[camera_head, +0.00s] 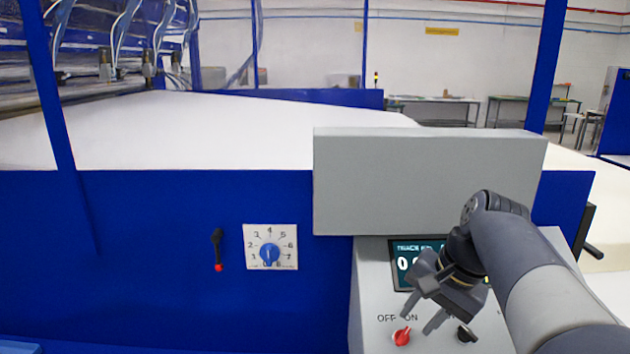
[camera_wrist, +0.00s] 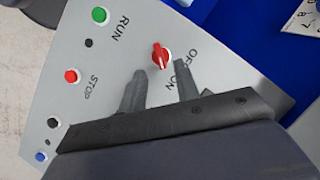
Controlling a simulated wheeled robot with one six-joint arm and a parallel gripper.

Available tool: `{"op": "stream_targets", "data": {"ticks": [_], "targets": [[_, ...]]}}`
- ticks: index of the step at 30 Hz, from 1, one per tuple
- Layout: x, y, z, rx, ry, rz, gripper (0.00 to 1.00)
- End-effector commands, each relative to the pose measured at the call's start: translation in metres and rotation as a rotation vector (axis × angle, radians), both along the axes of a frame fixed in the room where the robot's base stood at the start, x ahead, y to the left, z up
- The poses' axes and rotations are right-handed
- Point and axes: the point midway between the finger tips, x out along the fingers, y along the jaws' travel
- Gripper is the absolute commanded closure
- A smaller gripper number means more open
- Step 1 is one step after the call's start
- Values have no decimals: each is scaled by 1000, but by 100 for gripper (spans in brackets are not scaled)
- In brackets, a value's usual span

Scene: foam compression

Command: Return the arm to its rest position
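My gripper (camera_head: 420,317) is in front of the grey control panel (camera_head: 372,300) in the head view, its two fingers spread apart and empty. In the wrist view my gripper (camera_wrist: 160,82) shows with a clear gap between its fingers. The red OFF/ON switch (camera_head: 402,337) is just below and left of the fingers in the head view. In the wrist view the red switch (camera_wrist: 161,57) lies beyond the gap between the fingertips. My arm reaches in from the lower right and partly hides the display (camera_head: 403,264).
A blue dial (camera_head: 269,254) and a black lever with a red tip (camera_head: 218,250) are on the blue machine front. A grey box (camera_head: 425,180) juts out above the panel. Green RUN (camera_wrist: 100,15) and red STOP (camera_wrist: 71,76) buttons are on the panel.

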Motion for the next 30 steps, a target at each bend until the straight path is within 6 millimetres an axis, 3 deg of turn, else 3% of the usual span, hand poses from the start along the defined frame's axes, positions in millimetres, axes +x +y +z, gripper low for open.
{"op": "stream_targets", "data": {"ticks": [7, 30], "targets": [[9, 15, -48, 0, 5, 3, 69], [10, 26, -49, -622, -2, 1020, 69]]}}
